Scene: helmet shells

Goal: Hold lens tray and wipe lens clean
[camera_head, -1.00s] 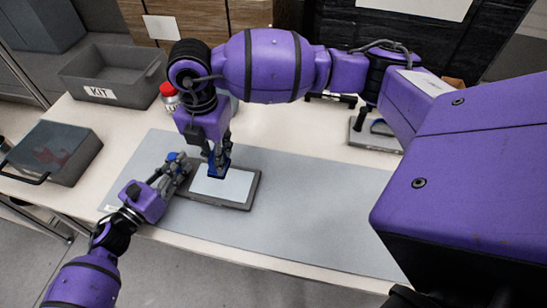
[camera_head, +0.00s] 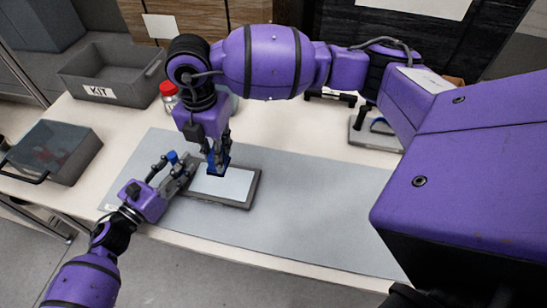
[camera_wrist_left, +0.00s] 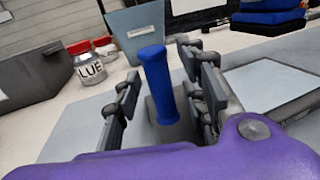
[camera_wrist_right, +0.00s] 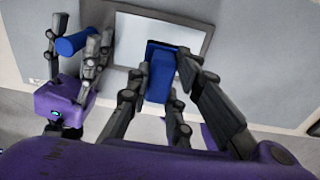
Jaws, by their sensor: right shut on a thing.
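The lens tray (camera_head: 250,195), a grey frame around a pale flat lens (camera_head: 225,184), lies on the mat. Its blue upright handle (camera_wrist_left: 157,85) stands at the tray's left end and also shows in the right wrist view (camera_wrist_right: 77,43). My left gripper (camera_head: 172,164) is open, with its fingers apart on either side of the handle; a gap shows beside it in the left wrist view. My right gripper (camera_head: 215,153) points down and is shut on a blue wiper block (camera_wrist_right: 160,76) over the lens's left part. I cannot tell whether the block touches the lens.
A grey mat (camera_head: 320,205) covers the table front, clear to the right. A red-capped glue jar (camera_wrist_left: 86,65) stands behind the tray, beside the grey KIT bin (camera_head: 130,85). A grey case (camera_head: 70,165) sits at left. Another handled item (camera_head: 375,138) lies at back right.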

